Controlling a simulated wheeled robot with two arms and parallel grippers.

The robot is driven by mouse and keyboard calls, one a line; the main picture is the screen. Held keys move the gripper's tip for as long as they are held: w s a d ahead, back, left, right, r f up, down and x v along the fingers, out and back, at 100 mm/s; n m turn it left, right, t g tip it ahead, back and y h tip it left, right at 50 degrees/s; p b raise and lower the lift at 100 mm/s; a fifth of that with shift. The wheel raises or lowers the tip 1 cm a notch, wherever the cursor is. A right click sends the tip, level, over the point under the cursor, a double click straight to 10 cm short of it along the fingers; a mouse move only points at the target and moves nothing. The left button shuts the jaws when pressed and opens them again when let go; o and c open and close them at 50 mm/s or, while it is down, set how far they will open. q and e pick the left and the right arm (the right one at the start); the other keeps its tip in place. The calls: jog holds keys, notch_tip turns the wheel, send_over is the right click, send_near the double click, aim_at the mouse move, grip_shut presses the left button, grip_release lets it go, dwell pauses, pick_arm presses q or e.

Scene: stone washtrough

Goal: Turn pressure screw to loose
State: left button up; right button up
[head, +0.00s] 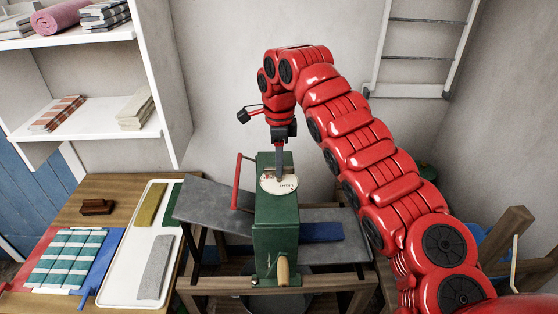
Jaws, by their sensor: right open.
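A green wringer box (276,225) stands on a wooden frame in the middle of the head view. On its top is a round white dial (279,185) with small dark lettering, too small to read surely. The pressure screw itself is not clearly visible; the gripper covers the dial's middle. My right gripper (279,174) points straight down over the dial, its fingertips at or just above it. It is open, and I cannot tell whether it touches anything. My left gripper is not in view.
A red lever (237,182) rises left of the box, and a wooden handle (283,270) sticks out in front. Grey boards flank the box, with a blue cloth (321,232) on the right one. A white tray (129,275) and striped cloth (67,258) lie left.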

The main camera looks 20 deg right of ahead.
notch_tip(320, 180, up, 16)
jog(key=p, duration=1.5)
jog(key=shift+r+p, duration=0.25)
jog(key=shift+p, duration=0.1)
jog(key=shift+f, duration=0.1)
